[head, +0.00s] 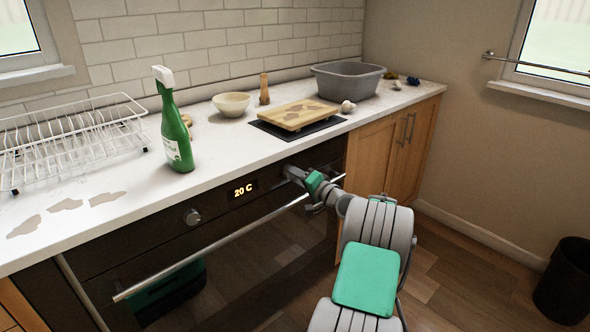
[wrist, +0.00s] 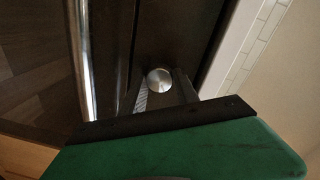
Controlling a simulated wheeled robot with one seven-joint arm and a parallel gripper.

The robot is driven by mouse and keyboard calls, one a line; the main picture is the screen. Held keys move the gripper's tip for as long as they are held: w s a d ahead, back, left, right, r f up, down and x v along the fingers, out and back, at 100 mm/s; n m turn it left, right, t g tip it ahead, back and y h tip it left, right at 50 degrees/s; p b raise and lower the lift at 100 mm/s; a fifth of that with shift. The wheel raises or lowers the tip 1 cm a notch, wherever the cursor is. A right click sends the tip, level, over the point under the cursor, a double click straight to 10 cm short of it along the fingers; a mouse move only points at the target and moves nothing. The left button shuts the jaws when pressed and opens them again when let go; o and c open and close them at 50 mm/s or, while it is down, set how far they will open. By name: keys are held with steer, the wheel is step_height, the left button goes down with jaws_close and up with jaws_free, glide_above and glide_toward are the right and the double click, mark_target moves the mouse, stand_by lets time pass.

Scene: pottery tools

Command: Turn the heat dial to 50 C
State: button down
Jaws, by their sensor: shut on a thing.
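The oven front has a lit display (head: 243,190) reading "20 C". A round silver dial (head: 192,217) shows left of the display, with nothing touching it. My gripper (head: 288,172) is at the oven's control panel, right of the display. In the wrist view, a round silver dial (wrist: 159,80) sits between the fingers of my gripper (wrist: 160,92), which are shut on it. In the head view this dial is hidden by my gripper. Any markings on the dial cannot be made out.
The oven's long handle bar (head: 225,250) runs below the control panel, close under my gripper. On the worktop (head: 120,182) above stand a green spray bottle (head: 176,135), a bowl (head: 231,104), a wooden board (head: 297,113) and a grey basin (head: 347,83).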

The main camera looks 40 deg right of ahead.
steer(key=shift+m+p, duration=0.35)
steer(key=shift+m, duration=0.25)
steer(key=c, duration=0.9)
jaws_free()
steer(key=s, duration=0.8)
steer(key=shift+r, duration=0.25)
steer(key=shift+w, duration=0.1)
